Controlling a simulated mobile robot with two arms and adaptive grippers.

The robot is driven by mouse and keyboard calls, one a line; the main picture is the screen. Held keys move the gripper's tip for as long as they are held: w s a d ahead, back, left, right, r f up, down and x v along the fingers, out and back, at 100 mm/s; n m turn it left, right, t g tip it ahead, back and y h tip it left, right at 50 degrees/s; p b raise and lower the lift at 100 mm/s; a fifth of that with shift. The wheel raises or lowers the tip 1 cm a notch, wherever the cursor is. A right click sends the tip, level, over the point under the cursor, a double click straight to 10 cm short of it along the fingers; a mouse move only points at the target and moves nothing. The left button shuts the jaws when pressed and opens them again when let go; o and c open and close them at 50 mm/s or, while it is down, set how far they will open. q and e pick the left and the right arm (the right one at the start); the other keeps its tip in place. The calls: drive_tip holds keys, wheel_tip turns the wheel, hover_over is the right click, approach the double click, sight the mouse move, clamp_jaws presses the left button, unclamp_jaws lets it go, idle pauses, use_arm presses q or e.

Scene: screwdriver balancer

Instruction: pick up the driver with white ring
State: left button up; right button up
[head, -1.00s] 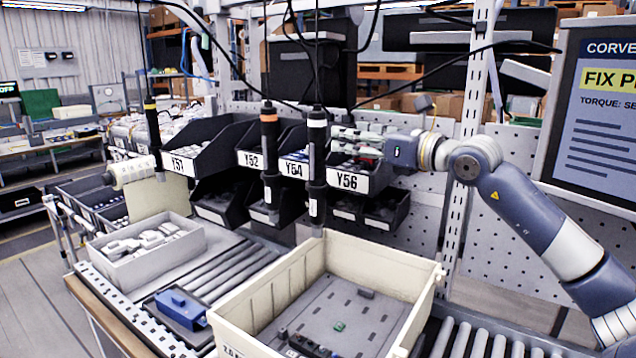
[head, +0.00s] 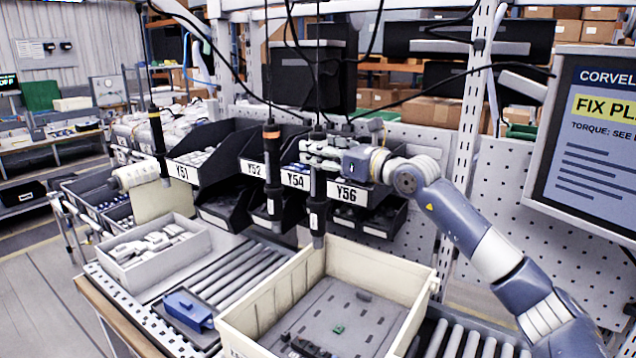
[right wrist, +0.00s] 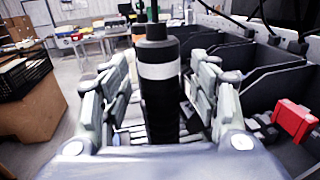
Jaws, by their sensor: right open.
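The driver with the white ring (head: 317,216) hangs upright from a cable in front of the bins in the head view. In the right wrist view the driver (right wrist: 160,100) stands between my fingers, its white ring facing me. My right gripper (head: 320,152) is open, with one finger on each side of the driver's upper body. In the head view its fingers cover the ring. The right wrist view shows my right gripper (right wrist: 163,65) with gaps beside the driver. My left gripper is not in view.
A driver with an orange ring (head: 272,180) hangs just left, and one with a yellow ring (head: 157,135) farther left. Dark bins (head: 225,150) stand close behind. A cream crate (head: 375,262) lies below on the rollers. A red part (right wrist: 294,120) shows in a bin.

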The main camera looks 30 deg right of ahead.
drive_tip(key=shift+w+a, duration=0.15)
drive_tip(key=shift+w, duration=0.6)
clamp_jaws()
drive_tip(key=shift+r, duration=0.15)
